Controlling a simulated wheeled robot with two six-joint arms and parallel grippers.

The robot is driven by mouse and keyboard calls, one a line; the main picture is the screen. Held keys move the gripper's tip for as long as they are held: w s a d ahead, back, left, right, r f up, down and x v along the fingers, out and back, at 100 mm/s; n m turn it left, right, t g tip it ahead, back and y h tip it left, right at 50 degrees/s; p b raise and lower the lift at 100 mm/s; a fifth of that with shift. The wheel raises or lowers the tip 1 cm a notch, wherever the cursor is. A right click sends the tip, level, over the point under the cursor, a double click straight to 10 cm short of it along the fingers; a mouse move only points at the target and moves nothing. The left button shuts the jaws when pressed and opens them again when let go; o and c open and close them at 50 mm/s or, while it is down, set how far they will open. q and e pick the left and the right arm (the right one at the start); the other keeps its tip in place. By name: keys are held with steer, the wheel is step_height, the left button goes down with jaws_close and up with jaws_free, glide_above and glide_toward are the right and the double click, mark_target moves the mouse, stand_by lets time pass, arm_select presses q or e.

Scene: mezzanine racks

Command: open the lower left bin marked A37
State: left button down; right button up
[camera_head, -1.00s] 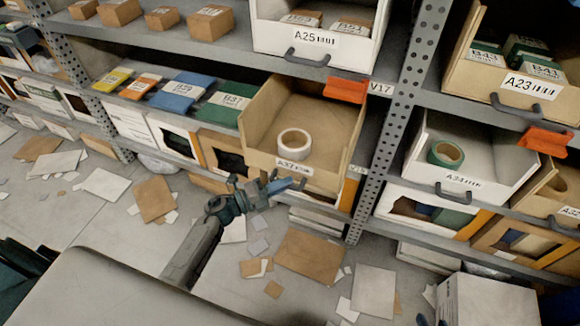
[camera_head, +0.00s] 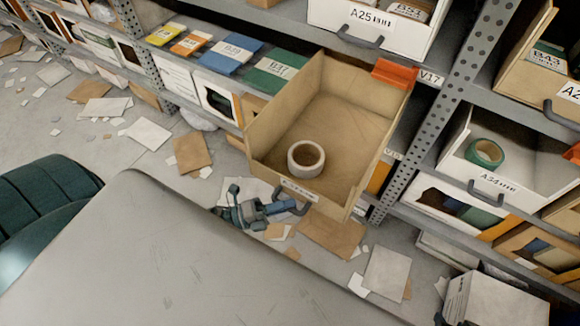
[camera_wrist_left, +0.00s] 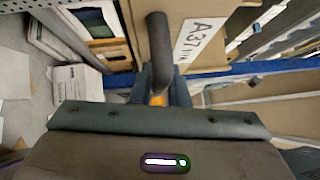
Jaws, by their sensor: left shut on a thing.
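The bin marked A37 is a tan open-topped bin (camera_head: 340,140), pulled well out of the rack over the aisle floor, its front tilted down a little. A white tape roll (camera_head: 306,158) lies inside it. Its dark handle (camera_head: 292,208) is on the front, below the label. My left gripper (camera_head: 279,209) is shut on this handle. In the left wrist view the handle (camera_wrist_left: 158,50) rises between my fingers (camera_wrist_left: 160,88), beside the A37 label (camera_wrist_left: 199,37). A small dark shape at the bottom right edge of the head view may be my right gripper, too cut off to tell.
An orange tag (camera_head: 394,75) sits at the bin's back right corner. A perforated post (camera_head: 425,140) stands to its right, then a white bin with green tape (camera_head: 486,153). Flat cardboard (camera_head: 332,235) and paper litter the floor. A white box (camera_head: 497,300) is at bottom right.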

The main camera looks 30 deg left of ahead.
arm_select(q)
steer(key=shift+s, duration=0.1)
steer(key=c, duration=1.4)
jaws_free()
steer(key=v, duration=1.1)
steer(key=shift+b, duration=0.35)
arm_select(e)
steer(key=shift+w+a+f+t, duration=0.2)
steer(key=shift+a+f+t, duration=0.05)
steer(key=shift+a+t, duration=0.05)
steer(key=shift+d, duration=0.1)
